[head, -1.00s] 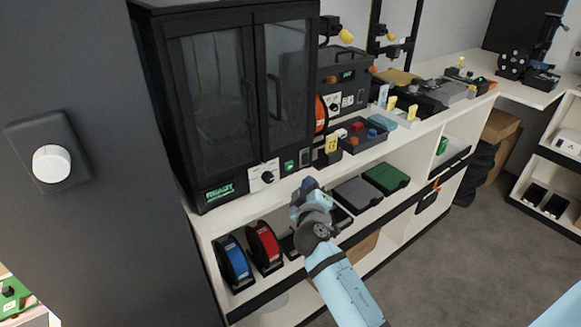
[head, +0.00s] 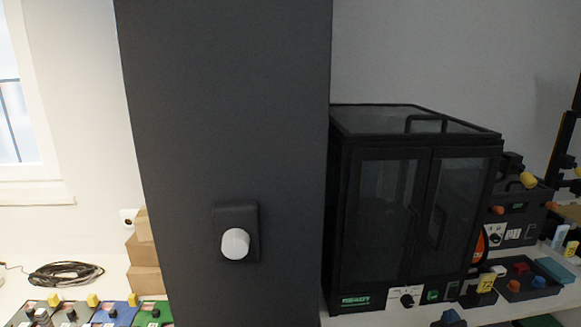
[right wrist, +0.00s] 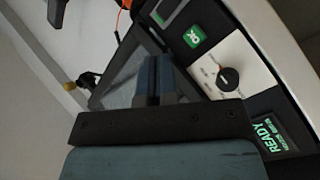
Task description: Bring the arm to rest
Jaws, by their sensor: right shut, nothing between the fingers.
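My left gripper is not in view.
A dark pillar with a white knob (head: 235,244) stands left of the cabinet. A tray with coloured blocks (head: 527,283) is on the counter at right. Stacked cartons (head: 143,254), a coiled black cable (head: 65,273) and several coloured boxes are at left.

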